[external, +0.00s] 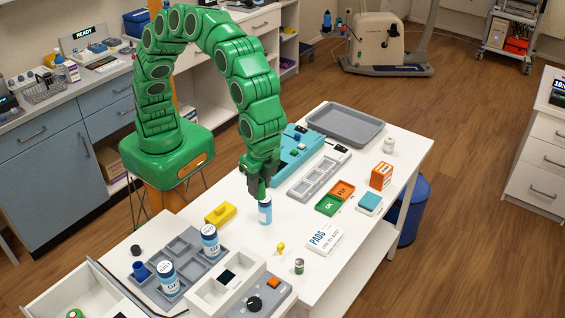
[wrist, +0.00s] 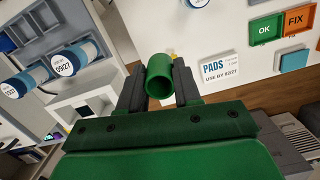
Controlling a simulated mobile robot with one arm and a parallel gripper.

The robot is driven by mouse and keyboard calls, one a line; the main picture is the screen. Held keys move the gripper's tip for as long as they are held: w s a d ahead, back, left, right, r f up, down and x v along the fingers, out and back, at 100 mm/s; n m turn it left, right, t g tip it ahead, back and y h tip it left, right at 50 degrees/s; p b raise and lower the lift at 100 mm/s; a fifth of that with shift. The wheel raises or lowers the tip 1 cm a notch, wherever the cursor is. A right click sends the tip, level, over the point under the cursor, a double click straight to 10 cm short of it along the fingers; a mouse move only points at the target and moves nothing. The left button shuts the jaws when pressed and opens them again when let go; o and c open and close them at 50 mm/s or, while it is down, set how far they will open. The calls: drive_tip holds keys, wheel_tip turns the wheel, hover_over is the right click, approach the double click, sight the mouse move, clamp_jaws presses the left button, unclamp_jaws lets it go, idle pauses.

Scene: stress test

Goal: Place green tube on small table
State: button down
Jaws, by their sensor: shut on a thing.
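My gripper (wrist: 160,84) is shut on a short, hollow green tube (wrist: 159,76), held between its two dark fingers with the open end facing the wrist camera. In the external view my gripper (external: 258,189) points down over the white table (external: 240,248), just behind and above a white and blue bottle (external: 265,211). The tube is hard to tell from my green arm there. I cannot tell whether the tube touches the bottle or the table, nor whether this white table is the small table.
A yellow block (external: 220,214) lies left of my gripper, and a grey divided tray (external: 180,262) with two labelled bottles is at the near left. A PADS box (external: 324,240), green OK bin (external: 328,205) and orange box (external: 381,176) are to the right. An empty grey tray (external: 345,124) is at the back.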

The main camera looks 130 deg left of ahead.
drive_tip(key=s+d+m, duration=0.1)
drive_tip(key=s+d, duration=0.1)
drive_tip(key=d, duration=0.3)
drive_tip(key=s+d+m, duration=0.1)
drive_tip(key=s+d, duration=0.1)
drive_tip(key=d, duration=0.3)
drive_tip(key=s+d, duration=0.1)
drive_tip(key=d, duration=0.4)
drive_tip(key=shift+s+d+m, duration=0.25)
drive_tip(key=shift+s+m, duration=0.15)
drive_tip(key=s+d+m, duration=0.2)
drive_tip(key=s+d, duration=0.5)
drive_tip(key=d, duration=0.4)
approach(158, 253)
drive_tip(key=shift+y, duration=0.3)
drive_tip(key=shift+w+d+f, duration=0.15)
drive_tip(key=shift+f, duration=0.85)
drive_tip(key=shift+w+d+f, duration=0.15)
drive_tip(key=shift+f, duration=0.8)
drive_tip(key=shift+w+d+f, duration=0.15)
drive_tip(key=shift+f, duration=0.85)
drive_tip(key=shift+f, duration=0.55)
